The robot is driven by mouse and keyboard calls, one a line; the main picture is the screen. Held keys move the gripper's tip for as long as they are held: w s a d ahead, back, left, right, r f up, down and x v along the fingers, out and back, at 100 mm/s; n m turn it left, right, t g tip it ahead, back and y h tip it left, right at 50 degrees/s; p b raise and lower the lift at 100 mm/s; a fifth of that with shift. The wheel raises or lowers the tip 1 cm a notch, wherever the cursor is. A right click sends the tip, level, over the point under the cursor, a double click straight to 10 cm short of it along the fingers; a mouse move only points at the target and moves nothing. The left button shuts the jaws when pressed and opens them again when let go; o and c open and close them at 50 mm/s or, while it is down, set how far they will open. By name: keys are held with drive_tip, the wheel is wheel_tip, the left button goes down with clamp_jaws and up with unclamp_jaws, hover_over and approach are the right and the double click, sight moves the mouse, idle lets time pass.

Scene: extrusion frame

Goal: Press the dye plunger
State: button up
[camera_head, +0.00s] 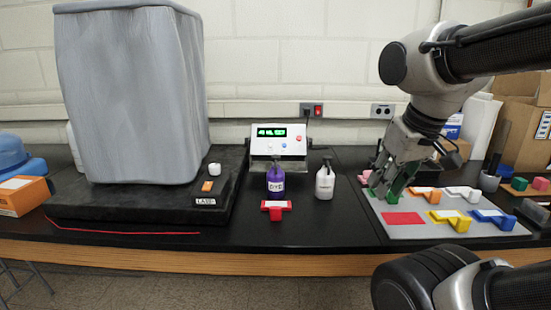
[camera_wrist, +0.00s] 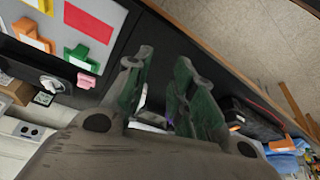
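A white bottle (camera_head: 325,183) stands close right of the dye bottle, and a red block (camera_head: 276,208) lies in front. A display box (camera_head: 278,140) stands behind. The grey board (camera_head: 425,232) holds several coloured pieces. A covered machine (camera_head: 130,95) fills the left.

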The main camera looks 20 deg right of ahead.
clamp_jaws()
idle(1.0)
